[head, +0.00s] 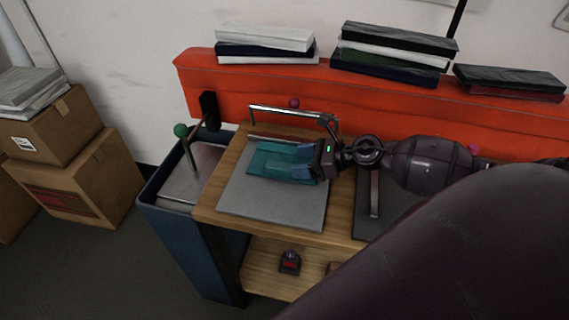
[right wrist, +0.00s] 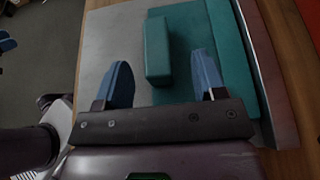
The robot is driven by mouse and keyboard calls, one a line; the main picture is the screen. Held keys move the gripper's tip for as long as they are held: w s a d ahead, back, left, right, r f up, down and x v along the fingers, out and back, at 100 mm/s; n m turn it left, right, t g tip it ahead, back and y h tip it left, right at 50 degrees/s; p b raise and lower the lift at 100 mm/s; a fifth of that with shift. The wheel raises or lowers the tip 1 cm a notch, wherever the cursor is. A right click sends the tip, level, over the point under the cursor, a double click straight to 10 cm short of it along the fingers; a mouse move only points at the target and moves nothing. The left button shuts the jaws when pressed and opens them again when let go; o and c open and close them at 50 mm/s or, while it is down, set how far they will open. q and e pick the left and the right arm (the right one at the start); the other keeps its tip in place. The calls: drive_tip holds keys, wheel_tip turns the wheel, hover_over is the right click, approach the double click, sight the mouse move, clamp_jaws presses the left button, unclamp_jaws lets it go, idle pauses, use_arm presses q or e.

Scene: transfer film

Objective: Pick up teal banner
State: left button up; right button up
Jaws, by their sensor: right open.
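The teal banner (head: 262,160) lies on a grey plate (head: 270,205) on the wooden bench top. In the right wrist view the banner (right wrist: 225,45) is a flat teal sheet with a raised teal block (right wrist: 158,50) on it. My right gripper (head: 288,163) is over the banner, pointing left, with its blue fingers apart. In the right wrist view the gripper (right wrist: 162,80) is open and the raised block lies between and just beyond its fingertips. Contact cannot be told. Blue tips at that view's left edge may be my left gripper; the head view does not show it.
A metal bar handle (head: 290,112) stands behind the plate. A red beam (head: 380,108) bearing stacked books runs behind. Another dark plate (head: 397,205) lies right. Boxes (head: 85,180) stand far left.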

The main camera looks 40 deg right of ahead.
sight(285, 166)
drive_tip(key=shift+s+f+p+x, duration=0.1)
drive_tip(key=shift+f+x, duration=0.05)
drive_tip(key=shift+x, duration=0.7)
drive_tip(key=shift+s+f+p+x, duration=0.1)
drive_tip(key=shift+x, duration=0.75)
drive_tip(key=shift+s+f+p+x, duration=0.1)
drive_tip(key=shift+f+x, duration=0.05)
drive_tip(key=shift+x, duration=0.75)
drive_tip(key=shift+a, duration=0.1)
drive_tip(key=shift+c, duration=0.2)
drive_tip(key=c, duration=1)
drive_tip(key=shift+r, duration=0.1)
